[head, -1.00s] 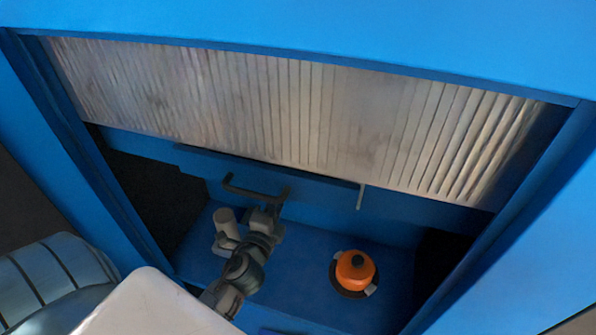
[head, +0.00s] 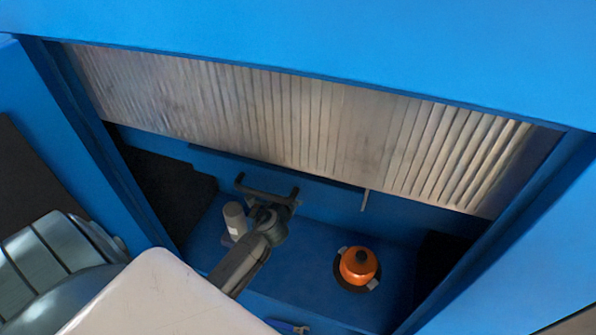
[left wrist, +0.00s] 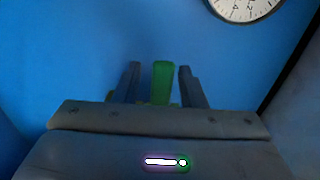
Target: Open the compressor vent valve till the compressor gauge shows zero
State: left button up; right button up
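A green lever or handle (left wrist: 161,82) stands in front of a blue panel in the left wrist view. My left gripper (left wrist: 159,85) is open, one dark finger on each side of it, with a visible gap on both sides. A round white gauge (left wrist: 242,6) with a black rim is cut off at the top right of that view, so I cannot read it. In the head view my left gripper (head: 267,186) is inside the blue cabinet, near its back wall; the green handle does not show there. My right gripper is not in view.
An orange knob (head: 358,265) stands on the cabinet floor, right of my arm. A pale cylinder (head: 235,220) stands close to the left of the gripper. A ribbed metal panel (head: 300,115) hangs above. A ribbed grey-teal body (head: 45,262) is outside at lower left.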

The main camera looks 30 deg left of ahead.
pick_arm(q)
grip_shut()
jog(key=shift+r, duration=0.1)
jog(key=shift+w+d+r+m+p, duration=0.15)
jog(key=shift+r+m+p, duration=0.4)
jog(key=shift+m+p, duration=0.5)
jog(key=shift+s+d+r+m+p, duration=0.1)
jog(key=shift+d+r+m+p, duration=0.1)
jog(key=shift+r+m+p, duration=0.75)
jog(key=shift+w+d+r+m+p, duration=0.1)
jog(key=shift+d+r+m+p, duration=0.1)
jog(key=shift+m+p, duration=0.9)
jog(key=shift+m, duration=0.4)
grip_release()
